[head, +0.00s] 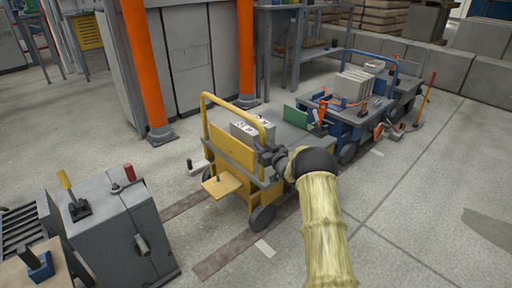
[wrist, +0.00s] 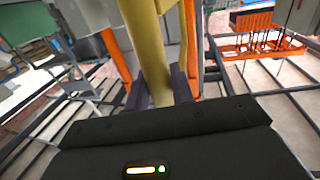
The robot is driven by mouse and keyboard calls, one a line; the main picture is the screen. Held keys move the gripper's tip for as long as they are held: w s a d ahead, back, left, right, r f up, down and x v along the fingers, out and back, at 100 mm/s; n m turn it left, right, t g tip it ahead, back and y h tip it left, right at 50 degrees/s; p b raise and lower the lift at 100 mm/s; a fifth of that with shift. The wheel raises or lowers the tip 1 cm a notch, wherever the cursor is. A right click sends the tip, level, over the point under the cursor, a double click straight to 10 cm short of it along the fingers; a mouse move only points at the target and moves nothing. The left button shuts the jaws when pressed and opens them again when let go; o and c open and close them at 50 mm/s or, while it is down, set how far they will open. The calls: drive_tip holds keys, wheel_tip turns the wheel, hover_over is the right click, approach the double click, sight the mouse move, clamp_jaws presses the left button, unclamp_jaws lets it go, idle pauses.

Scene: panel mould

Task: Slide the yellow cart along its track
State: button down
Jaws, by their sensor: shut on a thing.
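The yellow cart (head: 232,151) stands in the middle of the head view on dark track strips (head: 228,252). It has a tall yellow loop handle, a grey deck, dark wheels and a small yellow step. A light box (head: 250,133) with markings sits on it. My gripper (head: 266,153) is at the right post of the handle, with my sleeved arm reaching up from below. In the wrist view the yellow post (wrist: 150,45) runs down between the two dark fingers of my gripper (wrist: 165,92), which are shut on it. The fingertips' far side is hidden.
A blue cart (head: 350,122) loaded with grey blocks stands behind to the right. A grey control box (head: 115,225) with a yellow lever stands at left front. Orange posts (head: 147,65) and cabinets are behind. The floor at right is mostly clear.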

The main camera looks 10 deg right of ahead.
idle(0.4)
drive_tip(key=c, duration=1.2)
unclamp_jaws()
drive_tip(key=shift+c, duration=0.2)
drive_tip(key=p+v, duration=0.5)
drive_tip(key=v, duration=1.2)
drive_tip(key=shift+s+p, duration=0.15)
drive_tip(key=shift+p, duration=0.2)
drive_tip(key=shift+r, duration=0.15)
